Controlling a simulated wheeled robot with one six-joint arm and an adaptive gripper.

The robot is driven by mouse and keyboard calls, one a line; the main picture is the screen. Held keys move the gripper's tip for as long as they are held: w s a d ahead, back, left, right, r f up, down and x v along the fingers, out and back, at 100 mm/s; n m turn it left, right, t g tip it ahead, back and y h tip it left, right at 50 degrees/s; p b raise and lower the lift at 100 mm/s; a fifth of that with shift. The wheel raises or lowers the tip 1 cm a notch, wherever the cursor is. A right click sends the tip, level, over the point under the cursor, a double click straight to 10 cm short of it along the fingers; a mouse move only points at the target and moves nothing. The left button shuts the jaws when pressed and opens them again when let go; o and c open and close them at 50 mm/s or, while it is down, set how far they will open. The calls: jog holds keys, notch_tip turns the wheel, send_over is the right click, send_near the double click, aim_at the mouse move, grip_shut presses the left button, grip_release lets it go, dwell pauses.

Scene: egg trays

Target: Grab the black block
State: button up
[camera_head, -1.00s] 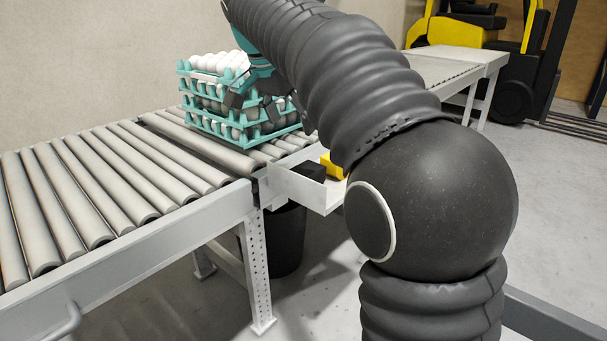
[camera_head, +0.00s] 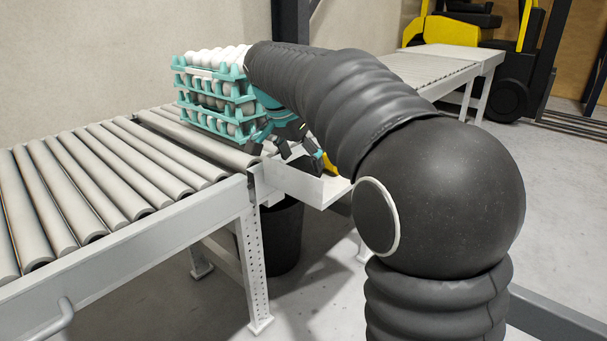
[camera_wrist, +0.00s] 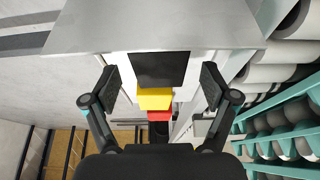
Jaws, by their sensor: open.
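The black block (camera_wrist: 159,69) lies in a white side tray (camera_wrist: 117,57) and shows between my open fingers in the wrist view. A yellow block (camera_wrist: 155,98) sits right beside it, with a red block (camera_wrist: 159,114) beyond the yellow one. My gripper (camera_wrist: 157,83) is open and empty, its fingers on either side of the black block in the picture. I cannot tell how far above the block they are. In the head view my gripper (camera_head: 300,150) is over the tray (camera_head: 318,190), and the black block cannot be made out behind it.
A teal stack of egg trays (camera_head: 212,100) with white eggs stands on the roller conveyor (camera_head: 110,185), close to my gripper. A dark bin (camera_head: 283,238) is under the conveyor. A yellow forklift (camera_head: 450,30) is at the back right.

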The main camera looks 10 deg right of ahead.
jog(key=shift+x, duration=1.05)
jog(key=c, duration=1.5)
jog(key=shift+r, duration=0.1)
